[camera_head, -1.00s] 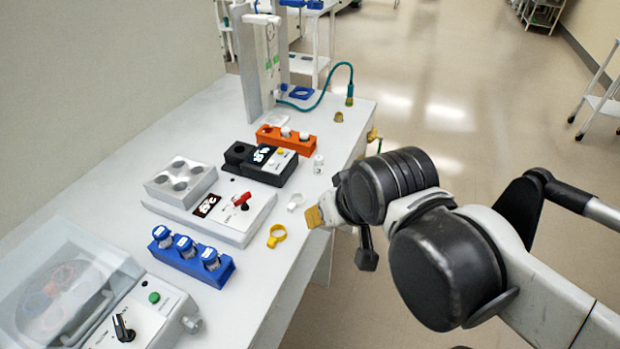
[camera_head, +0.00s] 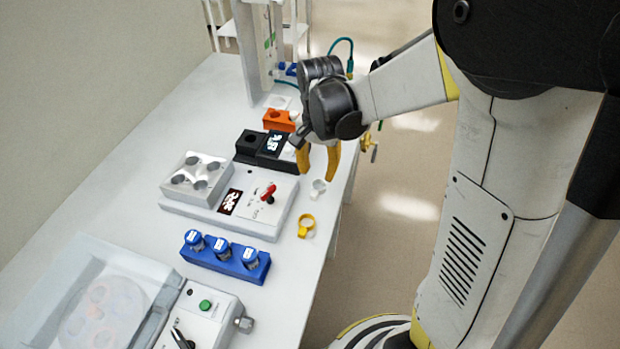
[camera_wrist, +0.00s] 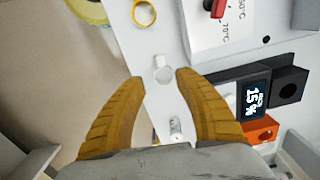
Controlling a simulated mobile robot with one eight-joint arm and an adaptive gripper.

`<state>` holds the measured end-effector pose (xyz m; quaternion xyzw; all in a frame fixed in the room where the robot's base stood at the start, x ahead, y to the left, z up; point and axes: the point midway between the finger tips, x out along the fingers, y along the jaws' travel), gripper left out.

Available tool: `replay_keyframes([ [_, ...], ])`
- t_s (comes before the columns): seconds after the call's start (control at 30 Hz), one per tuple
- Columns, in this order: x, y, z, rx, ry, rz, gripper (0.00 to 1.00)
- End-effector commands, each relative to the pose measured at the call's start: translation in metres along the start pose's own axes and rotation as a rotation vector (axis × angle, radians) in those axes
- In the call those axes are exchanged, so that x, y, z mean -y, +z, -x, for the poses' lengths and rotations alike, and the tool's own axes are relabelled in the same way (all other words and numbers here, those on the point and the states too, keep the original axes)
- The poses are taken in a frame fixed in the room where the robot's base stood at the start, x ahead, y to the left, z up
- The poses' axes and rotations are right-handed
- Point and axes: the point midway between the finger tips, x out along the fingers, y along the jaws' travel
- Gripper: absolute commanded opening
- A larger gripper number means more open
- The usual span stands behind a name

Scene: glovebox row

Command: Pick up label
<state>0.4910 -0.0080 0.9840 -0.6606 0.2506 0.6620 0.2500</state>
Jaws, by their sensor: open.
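Two small ring-shaped pieces lie near the table's front edge, and I cannot tell for sure which is the label. One is pale grey-white (camera_head: 318,187), with a small tab; the other is yellow (camera_head: 306,226). My gripper (camera_head: 318,172) is open, fingers pointing down, above and close to the white piece. In the wrist view the white piece (camera_wrist: 163,75) shows between my fingertips (camera_wrist: 160,77), with nothing held. The yellow piece (camera_wrist: 144,14) is at the top of that view. The height gap to the white piece is unclear.
A small vial (camera_wrist: 175,128) stands between my fingers' bases in the wrist view. A black block with a display (camera_head: 272,148), an orange rack (camera_head: 279,120), a white hot-plate unit (camera_head: 262,215) and a blue vial rack (camera_head: 225,258) stand nearby. The table edge is close on the right.

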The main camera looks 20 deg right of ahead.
Motion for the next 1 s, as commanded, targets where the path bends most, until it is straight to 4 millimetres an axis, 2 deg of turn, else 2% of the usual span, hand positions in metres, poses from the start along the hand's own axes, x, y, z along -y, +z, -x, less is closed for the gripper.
replay_keyframes([
  [0.03, 0.000, 0.000, -0.013, 0.000, 0.000, 0.001, 0.40],
  [0.1, 0.000, 0.000, -0.023, -0.001, -0.001, 0.001, 0.40],
  [0.37, 0.001, 0.001, -0.041, -0.002, -0.001, 0.002, 0.40],
  [0.63, 0.004, 0.004, -0.083, -0.002, -0.002, 0.002, 0.40],
  [0.9, 0.004, 0.004, -0.085, -0.002, -0.002, 0.002, 0.40],
  [1.0, 0.004, 0.004, -0.085, -0.002, -0.002, 0.003, 0.16],
])
